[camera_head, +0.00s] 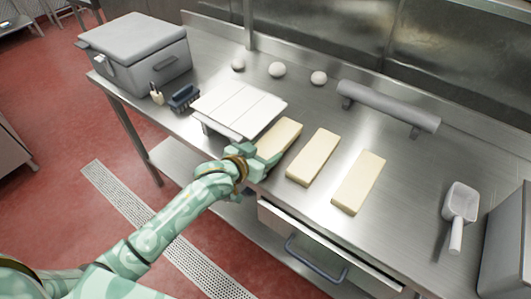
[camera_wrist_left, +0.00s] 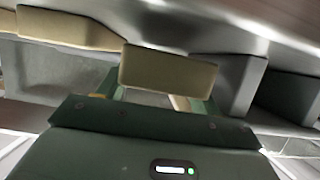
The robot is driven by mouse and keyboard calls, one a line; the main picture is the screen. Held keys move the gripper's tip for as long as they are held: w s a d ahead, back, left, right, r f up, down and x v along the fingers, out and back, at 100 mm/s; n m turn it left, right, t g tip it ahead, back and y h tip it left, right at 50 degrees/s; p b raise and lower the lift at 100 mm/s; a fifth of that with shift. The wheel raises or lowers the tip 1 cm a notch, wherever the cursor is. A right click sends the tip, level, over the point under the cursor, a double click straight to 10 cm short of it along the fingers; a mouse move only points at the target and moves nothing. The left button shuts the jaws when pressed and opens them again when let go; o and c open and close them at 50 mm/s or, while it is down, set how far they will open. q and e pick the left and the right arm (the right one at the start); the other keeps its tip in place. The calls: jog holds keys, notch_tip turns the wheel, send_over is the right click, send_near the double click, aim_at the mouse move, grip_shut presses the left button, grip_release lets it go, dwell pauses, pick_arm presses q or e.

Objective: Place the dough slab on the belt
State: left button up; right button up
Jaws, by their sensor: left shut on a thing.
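Three pale yellow dough slabs lie in a row on the steel table: a left one (camera_head: 281,137), a middle one (camera_head: 313,158) and a right one (camera_head: 359,182). My left gripper (camera_head: 264,160) is shut on the near end of the left slab. A low white slatted platform, apparently the belt (camera_head: 238,107), stands just left of the held slab. The held slab's near end is partly hidden by my gripper. My right gripper is not in view.
A grey lidded box (camera_head: 135,52), a dark brush (camera_head: 183,97) and several white balls, one of them at the back (camera_head: 277,69), stand around the platform. A grey roller (camera_head: 388,103) and a scoop (camera_head: 460,204) lie to the right. An open drawer (camera_head: 320,245) juts out in front.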

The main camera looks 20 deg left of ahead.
pick_arm(q)
jog(key=shift+w+d+f+b, duration=0.3)
jog(key=shift+w+f+b, duration=0.1)
jog(key=shift+w+f, duration=0.4)
jog(key=shift+s, duration=0.1)
jog(key=shift+a+r, duration=0.1)
jog(key=o, duration=1.3)
jog(key=shift+f, duration=0.2)
